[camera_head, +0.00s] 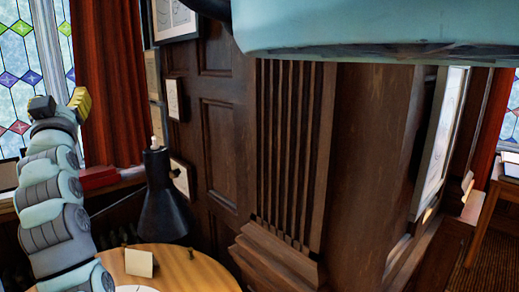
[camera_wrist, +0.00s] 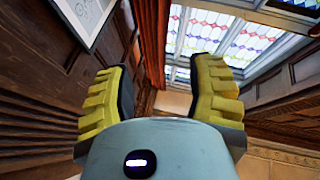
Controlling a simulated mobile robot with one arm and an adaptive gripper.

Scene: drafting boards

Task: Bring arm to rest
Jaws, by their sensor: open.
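My gripper (camera_head: 61,104) shows at the left of the head view, at the top end of my teal, segmented arm. It points upward, beside the red curtain and above the round table. In the wrist view my gripper (camera_wrist: 160,72) has its two yellow fingers with dark pads spread wide apart. The gap between them is empty, and the fingers touch nothing. A teal part of my own body fills the top right of the head view.
A round wooden table (camera_head: 185,268) holds a small cream card (camera_head: 139,262). A black lamp (camera_head: 163,200) stands close right of my arm. A dark panelled wall (camera_head: 222,130) and a red curtain (camera_head: 108,80) lie behind. A stained-glass window (camera_wrist: 215,38) shows beyond the fingers.

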